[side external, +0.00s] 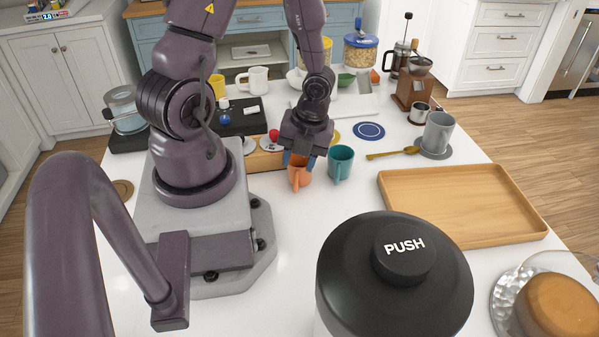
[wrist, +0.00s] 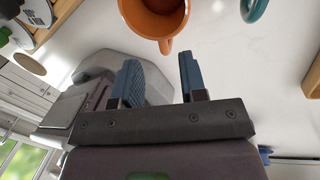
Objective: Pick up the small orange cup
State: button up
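The small orange cup (side external: 299,178) stands on the white counter, below my gripper (side external: 300,160) in the side view. In the wrist view the orange cup (wrist: 155,18) is partly cut off by the top edge, with its handle pointing down toward the gap between the fingers. My gripper (wrist: 158,62) is open, its two blue fingers apart with nothing between them. The cup lies just beyond the fingertips in that view. Whether a finger touches the cup cannot be told.
A teal mug (side external: 341,162) stands close to the right of the cup. A wooden tray (side external: 530,232) lies further right. A black-lidded canister (side external: 340,265) is in the foreground. A wooden board (side external: 262,163) with small items is behind. Counter in front of the cup is clear.

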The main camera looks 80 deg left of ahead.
aim_at(297, 175)
jog(key=f, duration=0.3)
jog(key=shift+s+d, duration=0.2)
jog(key=shift+d, duration=0.05)
jog(key=shift+s+a+f, duration=0.15)
jog(key=shift+f, duration=0.9)
grip_shut()
